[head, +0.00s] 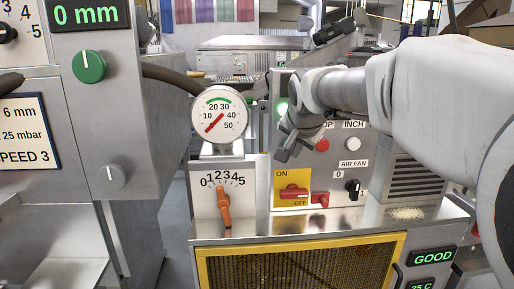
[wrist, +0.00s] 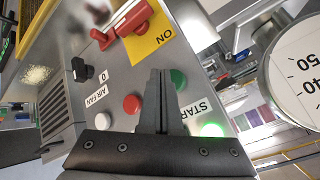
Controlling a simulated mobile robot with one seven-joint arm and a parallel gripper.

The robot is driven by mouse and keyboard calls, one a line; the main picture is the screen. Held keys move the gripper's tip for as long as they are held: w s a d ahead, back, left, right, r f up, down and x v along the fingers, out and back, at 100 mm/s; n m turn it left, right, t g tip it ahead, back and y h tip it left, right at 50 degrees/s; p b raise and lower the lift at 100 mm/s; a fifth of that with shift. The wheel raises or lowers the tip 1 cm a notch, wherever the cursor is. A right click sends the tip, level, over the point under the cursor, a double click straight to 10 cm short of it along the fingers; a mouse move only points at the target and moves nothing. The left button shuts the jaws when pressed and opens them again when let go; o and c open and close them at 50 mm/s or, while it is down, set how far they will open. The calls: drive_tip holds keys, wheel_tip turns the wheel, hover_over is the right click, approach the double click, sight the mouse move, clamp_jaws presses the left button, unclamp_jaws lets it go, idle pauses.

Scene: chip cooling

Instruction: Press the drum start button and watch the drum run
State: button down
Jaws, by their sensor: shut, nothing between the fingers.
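The green start button (wrist: 179,80) shows in the wrist view beside the START label (wrist: 198,109), partly covered by my fingers. My gripper (wrist: 161,74) is shut and empty, its tips over the panel by the button; I cannot tell whether they touch it. In the head view my gripper (head: 284,152) is in front of the control panel (head: 335,170) and hides the start button. A green lamp (wrist: 212,130) glows near START, and its glow also shows in the head view (head: 283,107). The drum itself is not clearly seen; a yellow-framed mesh guard (head: 398,245) is below.
A red stop button (head: 323,145) and white INCH button (head: 353,144) sit to the right. Below are a red ON/OFF switch (head: 291,192) and black AIR FAN knob (head: 352,187). A round gauge (head: 219,117) and orange lever (head: 224,208) stand left.

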drive_tip(key=shift+s+b, duration=0.95)
drive_tip(key=shift+s, duration=1.45)
drive_tip(key=s+f+n+g, duration=0.1)
drive_tip(key=s+f+n, duration=0.2)
drive_tip(key=s, duration=0.5)
drive_tip(key=s+f+n+g, duration=0.1)
drive_tip(key=s+f+n, duration=0.1)
drive_tip(key=s+f, duration=0.4)
drive_tip(key=s+f+n+g+y, duration=0.1)
drive_tip(key=s+f+n, duration=0.2)
drive_tip(key=s, duration=0.8)
wheel_tip(320, 180, down, 2)
drive_tip(key=shift+f+n, duration=0.1)
drive_tip(key=shift+n, duration=0.2)
drive_tip(key=shift+a, duration=0.1)
idle(1.8)
